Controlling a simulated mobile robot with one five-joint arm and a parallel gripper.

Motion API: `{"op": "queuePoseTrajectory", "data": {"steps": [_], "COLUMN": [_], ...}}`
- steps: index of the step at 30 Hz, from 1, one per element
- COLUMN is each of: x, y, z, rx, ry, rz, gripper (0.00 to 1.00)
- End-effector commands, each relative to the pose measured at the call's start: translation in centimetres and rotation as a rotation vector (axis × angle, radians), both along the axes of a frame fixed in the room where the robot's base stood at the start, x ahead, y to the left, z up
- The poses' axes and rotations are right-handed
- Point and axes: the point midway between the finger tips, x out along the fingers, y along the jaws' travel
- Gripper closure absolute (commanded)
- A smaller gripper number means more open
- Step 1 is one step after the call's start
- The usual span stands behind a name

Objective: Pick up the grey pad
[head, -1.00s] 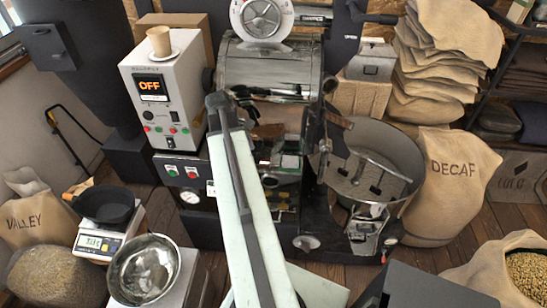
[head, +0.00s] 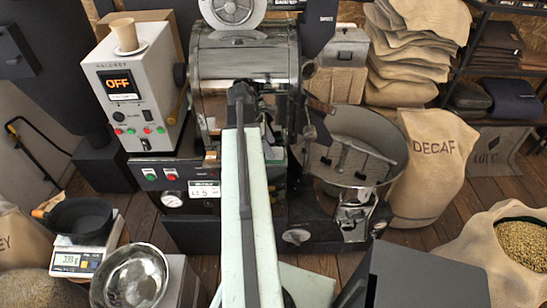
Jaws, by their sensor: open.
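I cannot make out a grey pad with certainty in the head view. My pale green arm reaches up the middle of the picture, in front of the roaster (head: 205,75). The arm's dark far end shows against the roaster's front. My gripper's fingers are hidden behind the arm or too dark to tell from the machine, and I see nothing held.
A control box (head: 128,90) with a cup (head: 125,36) stands left. A scale (head: 80,261) bears a black pan (head: 82,220); a steel bowl (head: 131,277) sits beside it. A round cooling tray (head: 395,150), DECAF sack (head: 432,170) and bean sack (head: 470,245) stand right.

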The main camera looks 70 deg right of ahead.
Motion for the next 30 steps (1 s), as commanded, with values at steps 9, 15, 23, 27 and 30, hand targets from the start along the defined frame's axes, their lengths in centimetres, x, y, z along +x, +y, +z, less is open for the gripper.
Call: {"op": "queuePoseTrajectory", "data": {"steps": [9,15,23,27,30], "x": [-0.9,-0.9,-0.9,-0.8,-0.8], "y": [-0.4,-0.4,-0.3,-0.3,-0.3], "z": [-2.8,-2.7,-2.7,-2.6,-2.2], "rx": [0.000,0.000,-0.001,-0.001,-0.001], "ry": [0.000,0.000,0.000,0.000,0.000], "rz": [0.002,0.002,0.004,0.004,0.004], "gripper": [0.34,0.70,1.00,1.00,1.00]}}
